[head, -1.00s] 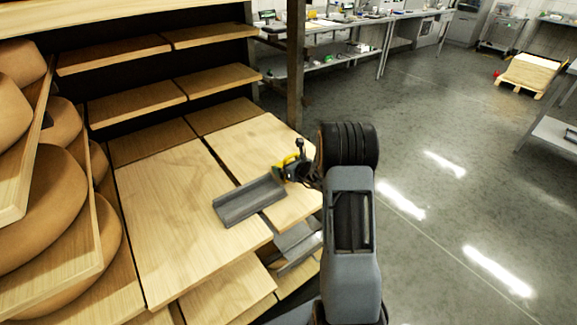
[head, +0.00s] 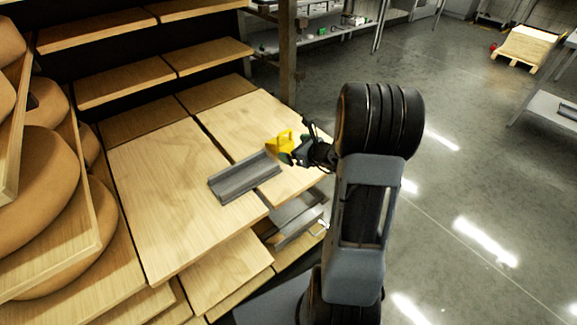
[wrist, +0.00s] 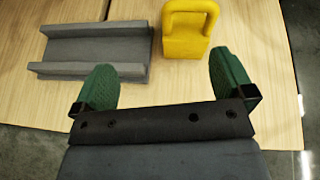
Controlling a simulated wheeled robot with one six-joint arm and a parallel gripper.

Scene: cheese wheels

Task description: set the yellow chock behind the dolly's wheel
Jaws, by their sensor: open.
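The yellow chock (head: 284,141), a block with a loop handle, stands on the wooden shelf board at the right end of a grey channel-shaped tray. In the wrist view the chock (wrist: 186,46) is just beyond my fingertips, between their lines and nearer the right finger. My gripper (head: 296,157) is open and empty; its two green fingers (wrist: 163,78) are spread, with no clear contact on the chock. A low wooden dolly (head: 527,47) is on the floor at the far right, with a small red item at its left corner. Its wheels are too small to make out.
The grey tray (head: 243,177) lies beside the chock. Cheese wheels (head: 40,185) fill the racks at left. A wooden post (head: 288,62) stands behind the board. A metal table (head: 550,108) is at right; the floor between is clear.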

